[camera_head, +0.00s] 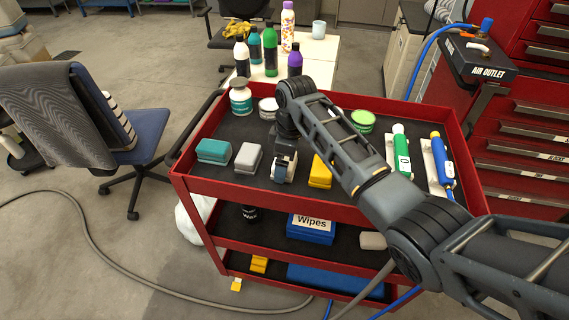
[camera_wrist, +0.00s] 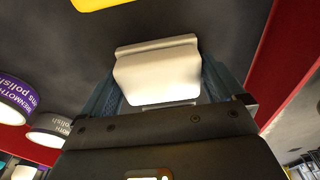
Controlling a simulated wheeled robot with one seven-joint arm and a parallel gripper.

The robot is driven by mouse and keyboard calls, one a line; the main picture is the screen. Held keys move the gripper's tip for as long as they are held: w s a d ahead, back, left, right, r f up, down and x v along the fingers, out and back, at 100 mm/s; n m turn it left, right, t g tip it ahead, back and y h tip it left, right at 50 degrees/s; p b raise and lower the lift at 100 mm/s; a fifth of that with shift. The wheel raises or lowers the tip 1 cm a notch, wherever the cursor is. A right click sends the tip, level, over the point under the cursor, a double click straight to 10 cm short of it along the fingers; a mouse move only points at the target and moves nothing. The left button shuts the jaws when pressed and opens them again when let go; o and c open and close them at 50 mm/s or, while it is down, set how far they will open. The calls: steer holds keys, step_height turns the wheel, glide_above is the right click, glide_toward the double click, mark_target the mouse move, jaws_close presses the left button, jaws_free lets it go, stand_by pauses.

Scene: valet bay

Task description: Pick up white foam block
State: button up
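The white foam block (camera_head: 279,172) is in the row of blocks on the red cart's top shelf, partly hidden by my gripper. In the wrist view the white foam block (camera_wrist: 157,75) lies between the two fingers of my gripper (camera_wrist: 160,85). The blue fingers are spread to the block's width, one along each side, and no clear gap shows. Whether they press on the block cannot be told. In the head view my gripper (camera_head: 285,158) points down over the block, which appears at shelf level.
On the red cart (camera_head: 245,192), a grey block (camera_head: 248,157) and a teal block (camera_head: 213,151) stand to the left, a yellow block (camera_head: 320,171) to the right. Tins and a white bottle (camera_head: 240,99) stand behind. Two tube-shaped tools are at the right, including a green one (camera_head: 402,152). The cart has raised edges.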

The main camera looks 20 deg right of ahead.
steer(key=c, duration=0.6)
steer(key=shift+r, duration=0.15)
steer(key=shift+r, duration=0.3)
steer(key=r, duration=0.3)
steer(key=shift+s+d+r+b, duration=0.2)
steer(key=shift+d+r+b, duration=0.05)
steer(key=shift+r+b, duration=0.05)
steer(key=s+d+r+p, duration=0.2)
steer(key=s+d+r, duration=0.4)
steer(key=s+d, duration=0.1)
steer(key=shift+s+d+r, duration=0.3)
steer(key=shift+s+d, duration=0.05)
steer(key=shift+d, duration=0.1)
